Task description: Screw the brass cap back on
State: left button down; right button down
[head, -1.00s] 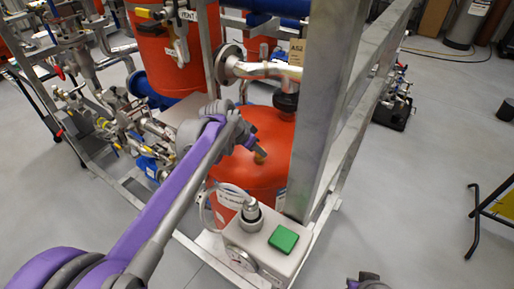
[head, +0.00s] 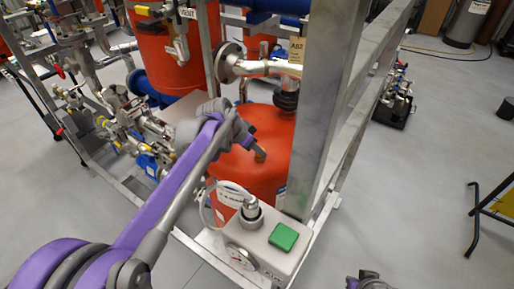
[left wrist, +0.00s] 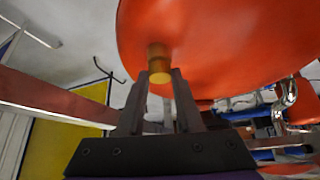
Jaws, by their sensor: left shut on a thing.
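The brass cap (head: 260,156) is on the upper face of the orange-red tank (head: 262,128), in front of the metal post. My left gripper (head: 258,151) reaches in from the left and is shut on the cap. In the left wrist view the brass cap (left wrist: 159,66) stands against the orange-red tank (left wrist: 225,45). The two dark fingertips (left wrist: 160,80) lie on either side of it. The thread under the cap is hidden. My right gripper (head: 368,281) shows only partly at the bottom edge, away from the tank, and its jaws are unclear.
A thick metal post (head: 328,105) stands close right of the tank. A curved steel pipe (head: 265,68) runs behind the cap. The grey floor at right is mostly clear.

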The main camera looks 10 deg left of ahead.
pick_arm(q)
jog(key=m+g+h, duration=0.1)
jog(key=m, duration=0.1)
jog(key=m+g+p, duration=0.1)
jog(key=m, duration=0.2)
jog(key=shift+w+r+h, duration=0.1)
jog(key=shift+h, duration=0.3)
jog(key=m, duration=0.1)
jog(key=m+g, duration=0.1)
jog(key=m+p, duration=0.1)
jog(key=shift+s+d+r+g, duration=0.15)
jog(key=shift+s+d+g, duration=0.1)
jog(key=shift+d+g, duration=0.15)
jog(key=c, duration=0.6)
grip_release()
jog(key=shift+h, duration=0.3)
jog(key=shift+o, duration=1.2)
jog(key=shift+w+f, duration=0.1)
jog(key=shift+f, duration=0.1)
jog(key=shift+o, duration=1.2)
jog(key=shift+a, duration=0.15)
pick_arm(e)
jog(key=r, duration=0.2)
jog(key=w+r, duration=0.1)
jog(key=shift+w+d+r, duration=0.1)
jog(key=shift+d+r, duration=0.05)
jog(key=shift+d, duration=0.15)
